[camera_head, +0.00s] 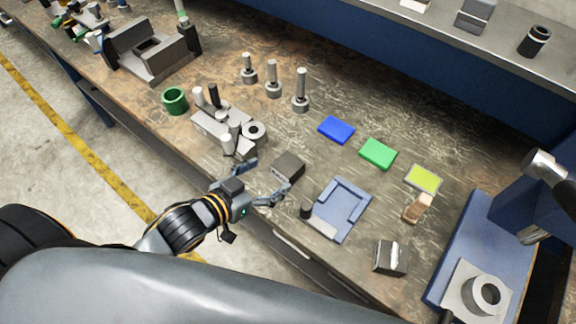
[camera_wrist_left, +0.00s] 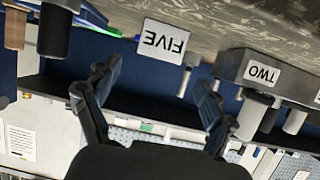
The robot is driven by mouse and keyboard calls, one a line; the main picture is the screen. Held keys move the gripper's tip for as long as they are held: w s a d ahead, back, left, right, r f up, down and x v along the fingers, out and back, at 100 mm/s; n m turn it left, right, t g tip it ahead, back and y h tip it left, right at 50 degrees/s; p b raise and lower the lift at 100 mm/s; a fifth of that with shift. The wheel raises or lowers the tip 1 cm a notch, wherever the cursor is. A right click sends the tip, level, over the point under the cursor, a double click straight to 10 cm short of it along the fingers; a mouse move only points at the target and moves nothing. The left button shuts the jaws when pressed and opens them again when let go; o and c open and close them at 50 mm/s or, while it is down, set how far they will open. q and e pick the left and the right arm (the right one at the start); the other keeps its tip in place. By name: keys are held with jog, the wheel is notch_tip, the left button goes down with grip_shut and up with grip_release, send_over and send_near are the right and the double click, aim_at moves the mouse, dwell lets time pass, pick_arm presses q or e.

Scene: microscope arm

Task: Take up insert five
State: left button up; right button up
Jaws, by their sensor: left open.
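Insert five appears as a small dark grey block (camera_head: 288,167) on the workbench, just beyond my left gripper. In the left wrist view its white label (camera_wrist_left: 163,42) reads FIVE, upside down, and sits ahead between the fingers. My left gripper (camera_head: 262,183) is open and empty, its two fingers spread toward the block without visibly holding it. Both fingers also show in the left wrist view (camera_wrist_left: 160,78). My right gripper is not in view.
A grey block with several cylinders (camera_head: 228,125), apparently the one labelled TWO (camera_wrist_left: 262,74), stands close left. A blue tray (camera_head: 342,208) with a black knob (camera_head: 306,211) lies close right. Blue (camera_head: 336,129) and green (camera_head: 378,153) pads lie beyond. The bench's front edge runs under my arm.

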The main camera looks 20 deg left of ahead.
aim_at(288, 164)
pick_arm(q)
jog(key=p+x, duration=0.1)
jog(key=x, duration=0.6)
jog(key=shift+w+d+f, duration=0.1)
jog(key=shift+d+f, duration=0.05)
jog(key=shift+d, duration=0.1)
jog(key=shift+c, duration=0.2)
grip_shut()
jog(key=shift+r, duration=0.25)
